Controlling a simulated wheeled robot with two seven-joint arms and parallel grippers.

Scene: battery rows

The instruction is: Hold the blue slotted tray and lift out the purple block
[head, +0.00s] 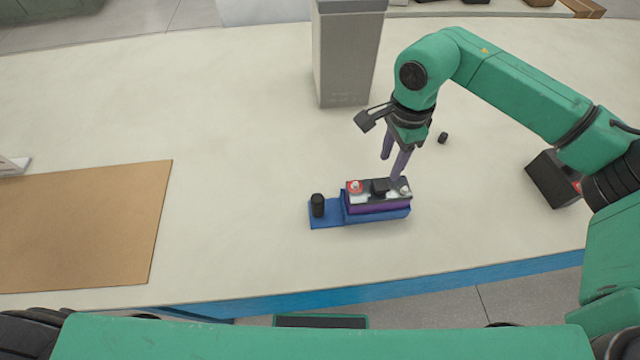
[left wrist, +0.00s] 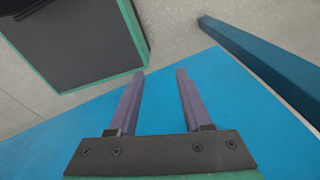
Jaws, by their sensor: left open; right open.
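The blue slotted tray (head: 326,215) lies on the table near the middle of the head view. The purple block (head: 378,207) sits in the tray's right part, with a red round part, a black part and a pale knob on its top. A black cylinder (head: 318,205) stands on the tray's left end. My right gripper (head: 393,168) is open, fingers pointing down over the block's right end; whether a finger touches the block cannot be told. My left gripper (left wrist: 154,75) is open and empty in the left wrist view, away from the tray.
A grey box-like post (head: 345,60) stands behind the tray. A small black cylinder (head: 443,138) and a dark box (head: 555,180) lie to the right. A brown mat (head: 80,225) lies at the left. The table between mat and tray is clear.

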